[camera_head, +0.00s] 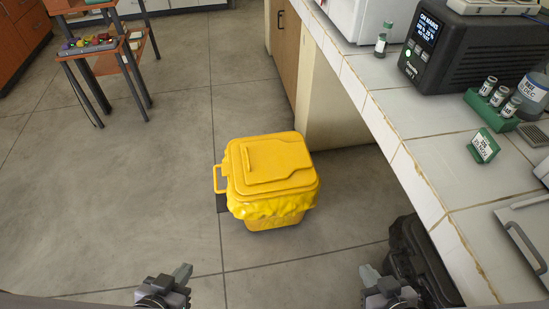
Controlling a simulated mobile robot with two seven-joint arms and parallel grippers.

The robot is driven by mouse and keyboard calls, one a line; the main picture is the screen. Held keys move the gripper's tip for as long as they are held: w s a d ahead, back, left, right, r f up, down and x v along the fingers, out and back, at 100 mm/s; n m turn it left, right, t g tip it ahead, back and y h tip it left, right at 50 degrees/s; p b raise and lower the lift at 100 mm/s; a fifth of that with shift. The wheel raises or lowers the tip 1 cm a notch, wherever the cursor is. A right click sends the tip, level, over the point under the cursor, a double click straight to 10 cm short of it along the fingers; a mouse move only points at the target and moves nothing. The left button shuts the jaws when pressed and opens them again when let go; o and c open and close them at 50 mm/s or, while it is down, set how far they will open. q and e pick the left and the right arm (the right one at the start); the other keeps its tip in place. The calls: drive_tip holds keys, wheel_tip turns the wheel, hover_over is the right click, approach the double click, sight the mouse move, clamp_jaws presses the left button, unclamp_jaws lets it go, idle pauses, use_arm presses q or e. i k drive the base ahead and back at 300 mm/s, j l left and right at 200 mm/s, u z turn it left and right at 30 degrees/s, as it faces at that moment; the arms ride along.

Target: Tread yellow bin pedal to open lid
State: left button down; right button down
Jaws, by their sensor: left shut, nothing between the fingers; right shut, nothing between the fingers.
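The yellow bin (272,222) stands upright on the grey tiled floor in the middle of the view. Its yellow lid (285,150) is closed, with a yellow bag edge bunched under the rim. A yellow loop (217,180) sticks out from its left side. A dark flat patch (222,203) lies low beside that side; I cannot tell whether it is the pedal. My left gripper (183,272) is shut and empty at the bottom, left of the bin. My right gripper (369,274) is shut and empty at the bottom, right of the bin. Both are apart from it.
A white-tiled bench (430,160) runs down the right side, bearing a black device (470,50) and several bottles. A black bin or bag (415,255) stands under its near edge. A small table (105,55) stands at upper left. The floor left of the bin is clear.

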sight(221, 198)
drive_tip(key=j+z, duration=0.1)
drive_tip(key=z, duration=0.25)
drive_tip(key=j+z, duration=0.15)
drive_tip(key=z, duration=0.15)
drive_tip(key=j+z, duration=0.15)
drive_tip(key=z, duration=0.2)
drive_tip(key=j+z, duration=0.55)
drive_tip(key=j, duration=0.2)
drive_tip(key=k+j+z, duration=0.1)
drive_tip(key=j, duration=0.25)
drive_tip(key=k+j+z, duration=0.15)
drive_tip(key=j, duration=0.25)
drive_tip(key=k+j, duration=0.1)
drive_tip(key=j, duration=0.2)
drive_tip(key=k+j, duration=0.1)
drive_tip(key=j, duration=0.25)
drive_tip(key=k+j, duration=0.1)
drive_tip(key=j, duration=0.2)
drive_tip(key=k+j, duration=0.1)
drive_tip(key=j, duration=0.25)
drive_tip(key=i, duration=0.15)
drive_tip(key=z, duration=0.05)
